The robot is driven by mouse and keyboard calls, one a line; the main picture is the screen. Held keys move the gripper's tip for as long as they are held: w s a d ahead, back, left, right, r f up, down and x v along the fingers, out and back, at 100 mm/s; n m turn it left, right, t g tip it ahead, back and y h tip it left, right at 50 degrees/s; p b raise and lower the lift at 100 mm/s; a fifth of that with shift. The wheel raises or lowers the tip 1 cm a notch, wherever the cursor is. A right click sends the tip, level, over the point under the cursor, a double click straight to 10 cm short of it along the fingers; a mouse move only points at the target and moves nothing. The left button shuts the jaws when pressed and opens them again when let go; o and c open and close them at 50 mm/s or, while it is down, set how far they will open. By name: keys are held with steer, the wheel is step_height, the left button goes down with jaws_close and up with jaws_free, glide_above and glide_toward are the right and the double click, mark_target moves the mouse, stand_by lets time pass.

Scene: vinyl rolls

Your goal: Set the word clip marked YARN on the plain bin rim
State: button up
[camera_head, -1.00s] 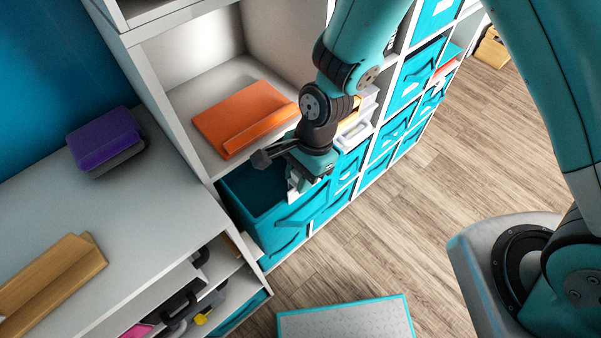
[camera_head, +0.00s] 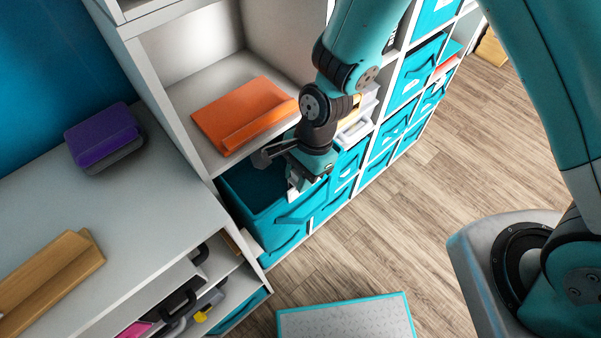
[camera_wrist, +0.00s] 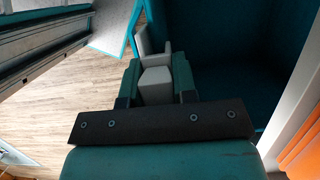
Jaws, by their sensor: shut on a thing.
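My gripper (camera_head: 299,186) is at the front rim of a pulled-out teal bin (camera_head: 262,218), below the shelf with the orange object. It is shut on a small pale grey clip (camera_head: 293,187). In the wrist view the clip (camera_wrist: 155,82) sits between the two teal fingers, with the dark inside of the bin (camera_wrist: 235,45) to its right and the floor to its left. No lettering on the clip is readable. The clip is at the rim, but I cannot tell whether it touches it.
An orange holder (camera_head: 243,112) lies on the shelf above the bin. A purple block (camera_head: 103,135) and a wooden piece (camera_head: 50,275) rest on the grey top at left. More teal bins run to the right. A teal-edged grey panel (camera_head: 347,318) is low in front; wood floor is open.

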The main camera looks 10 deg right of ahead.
steer(key=shift+f, duration=0.1)
steer(key=shift+f+b, duration=0.6)
steer(key=shift+f, duration=0.3)
steer(key=o, duration=1)
steer(key=shift+r, duration=0.1)
steer(key=p+v, duration=0.6)
steer(key=v, duration=0.1)
